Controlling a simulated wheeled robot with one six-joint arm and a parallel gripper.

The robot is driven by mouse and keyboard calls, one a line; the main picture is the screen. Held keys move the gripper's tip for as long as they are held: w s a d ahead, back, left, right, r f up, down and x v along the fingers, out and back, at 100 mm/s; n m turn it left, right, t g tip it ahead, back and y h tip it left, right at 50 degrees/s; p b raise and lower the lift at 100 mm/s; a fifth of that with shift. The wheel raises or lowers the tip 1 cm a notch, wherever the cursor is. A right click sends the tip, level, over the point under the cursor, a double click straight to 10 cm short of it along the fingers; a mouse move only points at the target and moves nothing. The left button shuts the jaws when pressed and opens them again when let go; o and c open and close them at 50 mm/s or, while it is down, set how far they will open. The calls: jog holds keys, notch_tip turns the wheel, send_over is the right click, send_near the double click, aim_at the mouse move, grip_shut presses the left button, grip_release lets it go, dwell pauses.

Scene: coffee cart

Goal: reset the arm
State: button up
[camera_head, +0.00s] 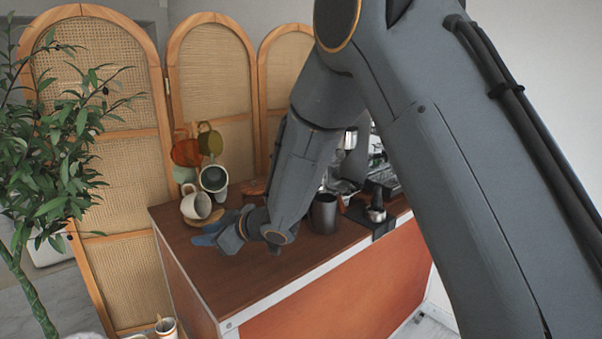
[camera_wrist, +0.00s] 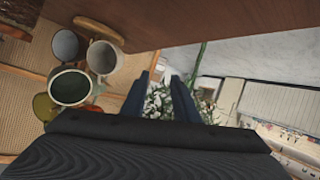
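My arm reaches down from the upper right in the head view, over the coffee cart (camera_head: 250,285). My gripper (camera_head: 205,237) is low over the left part of the brown cart top, in front of the mugs; whether it touches the top I cannot tell. In the wrist view, my gripper (camera_wrist: 161,75) shows two dark blue fingers with a gap between them. The plant's leaves show through that gap, and nothing is held.
A white mug (camera_head: 197,204) and a dark-green-lined mug (camera_head: 213,179) are behind my gripper, with colored mugs above. A metal pitcher (camera_head: 324,213) stands right of the wrist. A potted plant (camera_head: 58,150) is left; a folding screen (camera_head: 212,75) is behind.

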jog(key=w+d+m+h, duration=0.1)
jog(key=d, duration=0.3)
jog(key=d+m+t+h, duration=0.1)
jog(key=d, duration=0.3)
jog(key=w+d+m+t+h, duration=0.1)
jog(key=d+h, duration=0.1)
jog(key=d, duration=0.2)
jog(key=shift+w+d+f+m, duration=0.3)
jog(key=shift+w+d+m, duration=0.05)
jog(key=shift+d+m, duration=0.05)
jog(key=s+d+f+m+h, duration=0.1)
jog(key=s+d+m+h, duration=0.1)
jog(key=d, duration=0.6)
jog(key=s+d+f+m+h, duration=0.1)
jog(key=s+d+m+h, duration=0.15)
jog(key=d, duration=0.45)
jog(key=s+d+f+m+g+h, duration=0.1)
jog(key=s+d+m+g, duration=0.2)
jog(key=s+d, duration=0.5)
jog(key=s+d+f+m+g+h, duration=0.1)
jog(key=s+d+m+g, duration=0.3)
jog(key=s, duration=1.1)
jog(key=d+h, duration=0.1)
jog(key=d, duration=0.2)
jog(key=shift+d, duration=0.4)
